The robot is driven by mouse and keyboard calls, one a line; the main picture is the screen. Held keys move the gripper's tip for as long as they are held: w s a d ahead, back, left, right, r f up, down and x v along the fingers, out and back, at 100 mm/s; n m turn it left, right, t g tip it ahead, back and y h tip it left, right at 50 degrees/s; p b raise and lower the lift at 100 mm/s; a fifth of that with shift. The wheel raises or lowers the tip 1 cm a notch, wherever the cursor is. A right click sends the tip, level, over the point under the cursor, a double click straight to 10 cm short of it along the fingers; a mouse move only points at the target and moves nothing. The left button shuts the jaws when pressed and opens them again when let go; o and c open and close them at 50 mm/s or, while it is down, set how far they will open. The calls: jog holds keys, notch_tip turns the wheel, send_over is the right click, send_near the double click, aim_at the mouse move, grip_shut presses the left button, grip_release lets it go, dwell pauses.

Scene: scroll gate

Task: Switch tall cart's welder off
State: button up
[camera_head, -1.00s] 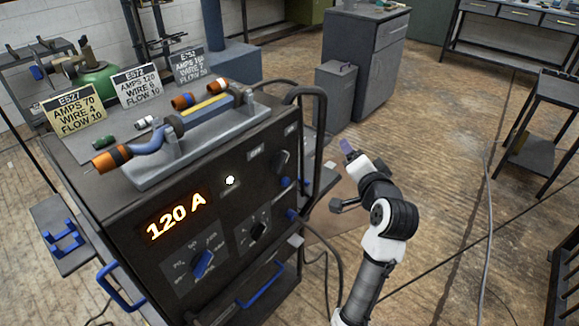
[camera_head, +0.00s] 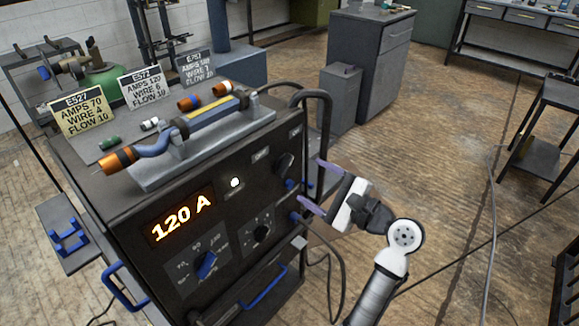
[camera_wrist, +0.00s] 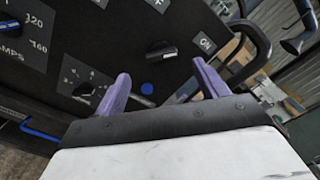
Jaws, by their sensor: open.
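The welder (camera_head: 150,195) is a black box with a lit orange 120 A display and a lit white lamp (camera_head: 235,183). Its black rotary switch (camera_head: 284,166) is at the upper right of the front panel, between two small labels. The switch also shows in the wrist view (camera_wrist: 161,50), with an ON label (camera_wrist: 206,44) to its right. My gripper (camera_head: 313,187) is open and empty, just right of the panel. In the wrist view its purple fingers (camera_wrist: 161,75) point toward the panel, with the switch beyond the gap between them. No contact is visible.
A blue amps knob (camera_head: 205,264) and a smaller black knob (camera_head: 261,233) sit lower on the panel. A torch (camera_head: 180,135) lies on top, with several label cards behind. A dark cart handle (camera_head: 325,110) and cables stand close to my gripper. Open floor lies right.

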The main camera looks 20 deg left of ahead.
aim_at(287, 167)
jog(key=x, duration=0.8)
jog(key=shift+a+p, duration=0.1)
jog(key=shift+p, duration=0.25)
jog(key=shift+c, duration=0.2)
jog(key=c, duration=0.9)
